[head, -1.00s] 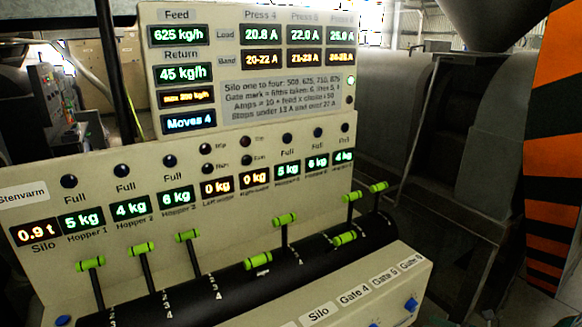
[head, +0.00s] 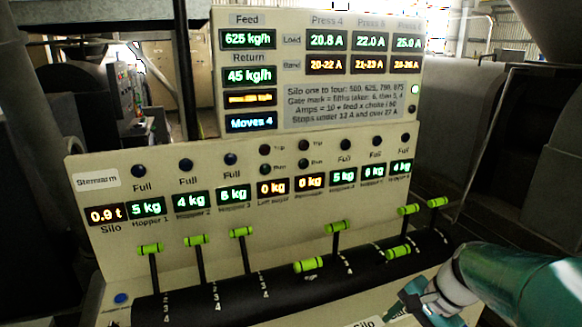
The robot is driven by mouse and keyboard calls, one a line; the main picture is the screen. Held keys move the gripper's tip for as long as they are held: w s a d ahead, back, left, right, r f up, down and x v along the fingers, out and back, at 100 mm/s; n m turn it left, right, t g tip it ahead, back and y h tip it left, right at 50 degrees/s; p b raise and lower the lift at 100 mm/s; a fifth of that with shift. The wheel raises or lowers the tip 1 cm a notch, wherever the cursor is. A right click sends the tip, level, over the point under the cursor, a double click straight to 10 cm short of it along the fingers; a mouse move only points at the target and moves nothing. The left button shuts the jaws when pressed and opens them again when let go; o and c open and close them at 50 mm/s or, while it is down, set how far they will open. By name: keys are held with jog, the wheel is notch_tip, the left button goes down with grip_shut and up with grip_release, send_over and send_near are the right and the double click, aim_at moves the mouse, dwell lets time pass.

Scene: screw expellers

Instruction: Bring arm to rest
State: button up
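My arm comes in at the lower right of the head view in teal and white. My gripper (head: 398,312) is at its end, low in front of the panel by the Silo label, and partly cut off by the bottom edge. Its fingers are too small and dark to tell open from shut. The control panel (head: 125,225) fills the middle, with several green-handled levers. One lever handle (head: 338,227) stands near the middle. Two handles, one (head: 308,265) and another (head: 398,252), sit lower on the black drum. The gripper appears apart from all the handles.
The upper display (head: 250,70) reads feed 625 kg/h, return 45 kg/h, Moves 4, and presses 20.8, 22.0 and 25.0 A. A large grey machine (head: 450,110) stands at the right. Dark posts and another panel (head: 130,90) stand behind at the left.

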jog(key=s+a+r+n+t+h, duration=0.4)
jog(key=s+a+r+n, duration=0.3)
jog(key=s+n, duration=0.3)
jog(key=shift+s+r+n+h, duration=0.3)
jog(key=shift+s+r+n, duration=0.1)
jog(key=shift+n, duration=0.2)
